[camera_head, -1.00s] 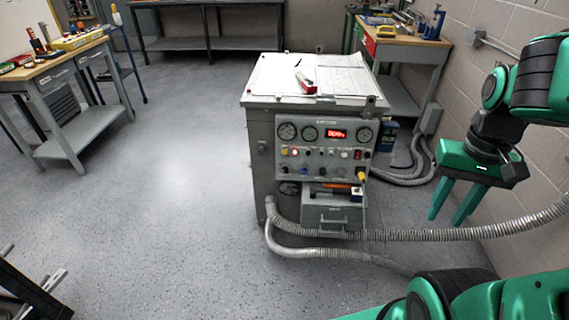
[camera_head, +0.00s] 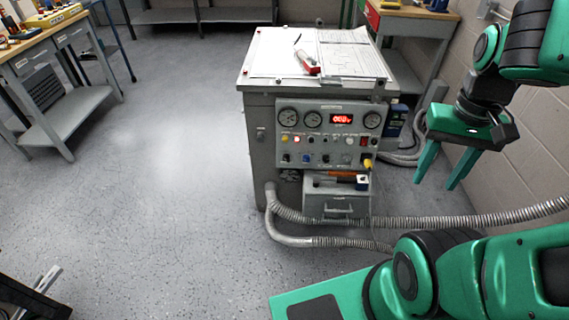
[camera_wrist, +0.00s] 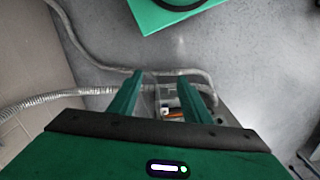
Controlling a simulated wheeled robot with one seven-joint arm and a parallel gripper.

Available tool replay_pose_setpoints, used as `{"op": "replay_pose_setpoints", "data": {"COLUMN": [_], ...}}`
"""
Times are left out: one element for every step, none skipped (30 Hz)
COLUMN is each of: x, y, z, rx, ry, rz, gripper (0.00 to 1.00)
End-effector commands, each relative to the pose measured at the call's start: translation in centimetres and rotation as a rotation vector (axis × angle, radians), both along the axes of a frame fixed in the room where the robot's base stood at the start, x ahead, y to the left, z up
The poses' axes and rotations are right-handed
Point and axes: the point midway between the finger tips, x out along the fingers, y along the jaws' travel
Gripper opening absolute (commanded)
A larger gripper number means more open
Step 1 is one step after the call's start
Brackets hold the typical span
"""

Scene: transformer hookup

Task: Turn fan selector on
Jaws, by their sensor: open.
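The grey transformer cabinet (camera_head: 262,150) stands in the middle of the head view. Its control panel (camera_head: 318,168) faces me, with gauges, a red lit display (camera_head: 342,119), lamps and a row of small knobs. The fan selector is likely among these knobs (camera_head: 306,158), but labels are too small to read. My gripper (camera_head: 436,182) hangs at the right, pointing down, open and empty, apart from the panel. In the wrist view my gripper's fingers (camera_wrist: 170,100) are spread, with part of the cabinet's lower front beyond them.
Corrugated hoses (camera_head: 440,221) run from the cabinet's base to the right. Papers (camera_head: 345,55) and a red-and-white item (camera_head: 307,62) lie on top. A wall is at right; the floor (camera_head: 170,200) left is clear.

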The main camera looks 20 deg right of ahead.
Motion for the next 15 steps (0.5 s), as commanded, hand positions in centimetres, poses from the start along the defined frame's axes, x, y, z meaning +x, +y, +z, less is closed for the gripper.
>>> {"op": "replay_pose_setpoints", "data": {"x": [0.8,1.4,2.1,2.8,3.5,4.6,5.4,6.2,7.3,8.0,8.8,9.9,10.7,11.5,12.6], "y": [-0.2,-0.4,-0.7,-1.0,-1.3,-1.7,-1.9,-2.2,-2.5,-2.7,-2.9,-3.1,-3.3,-3.4,-3.5], "z": [-0.3,-0.5,-0.8,-1.1,-1.3,-1.8,-2.1,-2.5,-3.0,-3.4,-3.8,-4.4,-4.8,-5.3,-5.9], "rx": [-0.009,-0.017,-0.03,-0.042,-0.054,-0.074,-0.089,-0.106,-0.128,-0.145,-0.162,-0.186,-0.206,-0.226,-0.252], "ry": [0.016,0.024,0.036,0.046,0.057,0.07,0.082,0.092,0.106,0.116,0.126,0.14,0.149,0.159,0.172], "rz": [0.011,0.018,0.027,0.037,0.047,0.063,0.075,0.086,0.103,0.117,0.131,0.149,0.165,0.179,0.202], "gripper": [0.44,0.44,0.44,0.44,0.44,0.44,0.44,0.44,0.44,0.44,0.44,0.44,0.44,0.44,0.44]}}
